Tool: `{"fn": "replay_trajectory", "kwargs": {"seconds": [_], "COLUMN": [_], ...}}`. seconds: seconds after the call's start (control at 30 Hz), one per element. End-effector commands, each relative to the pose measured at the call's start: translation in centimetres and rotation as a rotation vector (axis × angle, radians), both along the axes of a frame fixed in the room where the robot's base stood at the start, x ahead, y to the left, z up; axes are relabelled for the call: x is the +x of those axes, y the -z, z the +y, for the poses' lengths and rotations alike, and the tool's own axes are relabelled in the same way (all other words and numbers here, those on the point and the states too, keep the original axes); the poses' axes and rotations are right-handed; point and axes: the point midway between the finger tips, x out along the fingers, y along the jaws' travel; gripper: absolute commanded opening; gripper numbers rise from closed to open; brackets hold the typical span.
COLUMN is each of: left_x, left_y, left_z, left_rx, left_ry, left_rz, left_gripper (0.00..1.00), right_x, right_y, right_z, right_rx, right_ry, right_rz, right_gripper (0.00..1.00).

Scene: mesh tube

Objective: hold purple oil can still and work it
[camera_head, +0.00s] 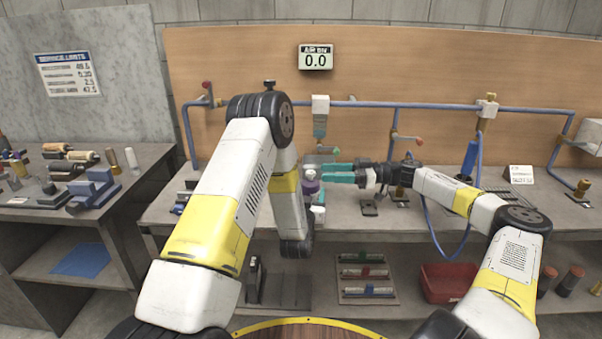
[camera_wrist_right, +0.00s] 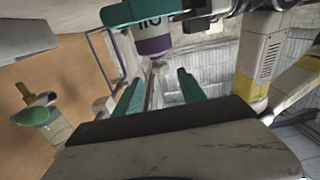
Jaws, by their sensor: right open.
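The purple oil can (camera_head: 311,186) stands at the middle of the bench in the head view, partly behind my left arm. In the right wrist view the can (camera_wrist_right: 152,44) shows upside down, with a white labelled body, a purple band and a narrow tip. My left gripper (camera_wrist_right: 152,14) has a teal finger across the can's body and appears shut on it; in the head view my left arm mostly hides it. My right gripper (camera_head: 329,172) is open and empty, its teal fingers pointing left at the can. In the wrist view its fingertips (camera_wrist_right: 158,82) are apart, on either side of the can's tip.
A blue pipe (camera_head: 370,105) with hanging fittings runs along the wooden backboard. A red bin (camera_head: 448,284) sits on the lower shelf. A blue vise (camera_head: 95,190) and tools stand on the left bench. A white card (camera_head: 521,174) is at right.

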Motion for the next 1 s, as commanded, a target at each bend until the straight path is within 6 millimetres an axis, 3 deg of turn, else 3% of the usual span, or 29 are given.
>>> {"fn": "replay_trajectory", "kwargs": {"seconds": [0.2,0.43,0.87,1.0], "left_x": [0.0,0.0,0.0,0.0], "left_y": [-0.1,-0.1,-0.1,-0.1], "left_z": [0.0,0.0,0.0,0.0], "left_rx": [0.000,0.000,0.000,0.000], "left_ry": [0.000,0.000,0.000,0.000], "left_rz": [-0.002,-0.002,-0.002,-0.002], "left_gripper": [0.00,0.00,0.00,0.00], "right_x": [-0.1,-0.1,-0.1,-0.1], "right_y": [0.0,0.0,0.0,0.0], "right_z": [4.6,8.1,9.2,9.2], "right_rx": [0.001,0.001,0.001,0.000], "right_ry": [-0.004,-0.003,0.000,0.000], "right_rz": [0.002,0.002,0.002,0.002], "right_gripper": [0.48,0.48,0.48,0.25]}}
